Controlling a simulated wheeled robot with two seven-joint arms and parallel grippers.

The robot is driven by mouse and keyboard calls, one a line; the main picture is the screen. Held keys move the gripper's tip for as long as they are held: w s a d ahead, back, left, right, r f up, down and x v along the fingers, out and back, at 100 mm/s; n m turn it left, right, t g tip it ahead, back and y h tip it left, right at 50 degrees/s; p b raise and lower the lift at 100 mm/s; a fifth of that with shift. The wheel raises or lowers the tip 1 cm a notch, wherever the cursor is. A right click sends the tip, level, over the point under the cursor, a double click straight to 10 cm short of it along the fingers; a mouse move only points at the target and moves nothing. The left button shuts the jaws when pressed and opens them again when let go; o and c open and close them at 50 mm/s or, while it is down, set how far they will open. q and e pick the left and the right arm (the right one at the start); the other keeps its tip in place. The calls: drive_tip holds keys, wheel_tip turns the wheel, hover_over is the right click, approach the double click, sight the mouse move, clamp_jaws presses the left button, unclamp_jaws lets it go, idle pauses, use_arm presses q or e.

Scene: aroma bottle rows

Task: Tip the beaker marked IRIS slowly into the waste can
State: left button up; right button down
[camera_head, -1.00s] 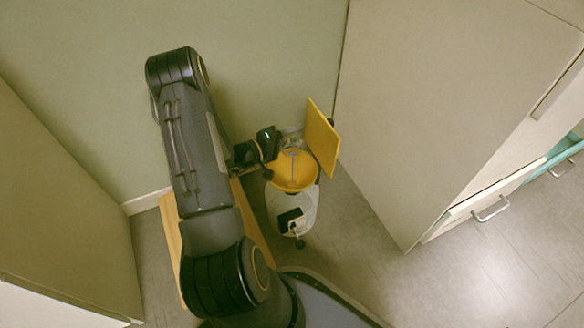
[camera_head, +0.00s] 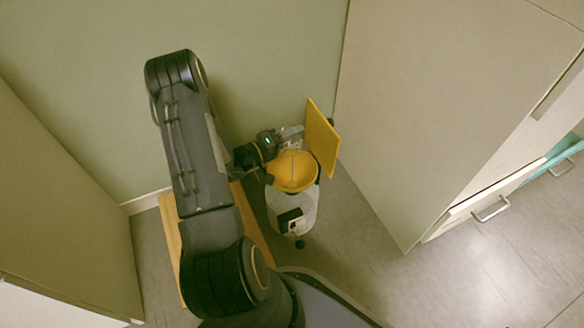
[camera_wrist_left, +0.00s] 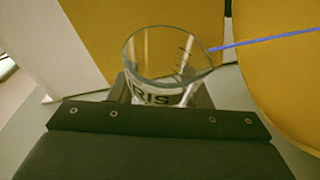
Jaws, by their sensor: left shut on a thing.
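The glass beaker marked IRIS, with only "RIS" readable, is in the left wrist view (camera_wrist_left: 160,58). My left gripper is shut on it. In the head view, my left gripper (camera_head: 280,142) and the clear beaker (camera_head: 291,136) are at the back rim of the waste can (camera_head: 293,210). The can has a pale body, a yellow funnel-like top and a raised yellow lid (camera_head: 322,138). A thin blue stream leaves the beaker's spout in the wrist view, over yellow. In the head view a thin line crosses the funnel. My right gripper is out of view.
A pale cabinet (camera_head: 430,110) stands right of the can, with a partly open drawer (camera_head: 490,208) at the far right. A green wall (camera_head: 260,60) is behind. A wooden strip (camera_head: 250,222) lies beside my left arm. Grey floor is clear at front right.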

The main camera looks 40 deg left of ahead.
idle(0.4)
use_arm(q)
drive_tip(key=shift+w+a+f+n+g+p, duration=0.15)
drive_tip(key=shift+n+g+p, duration=0.1)
drive_tip(key=shift+n, duration=0.2)
drive_tip(key=shift+w+a+f+n+g+p, duration=0.1)
drive_tip(key=shift+f+n+g+p, duration=0.1)
drive_tip(key=shift+n, duration=0.25)
drive_tip(key=shift+f+n+g, duration=0.25)
drive_tip(key=shift+n, duration=0.15)
drive_tip(key=shift+w+a+r+n+p, duration=0.1)
drive_tip(key=shift+w+a+n+p, duration=0.1)
drive_tip(key=shift+n+p, duration=0.3)
drive_tip(key=shift+w+a+n+g+p, duration=0.15)
drive_tip(key=shift+n+g+p, duration=0.25)
drive_tip(key=shift+g+p, duration=0.15)
drive_tip(key=shift+w+a+f+n+g+p, duration=0.3)
drive_tip(key=shift+f+n+g+p, duration=0.2)
drive_tip(key=shift+n, duration=0.4)
drive_tip(key=shift+f+n, duration=0.25)
drive_tip(key=shift+n, duration=0.15)
drive_tip(key=shift+r, duration=0.1)
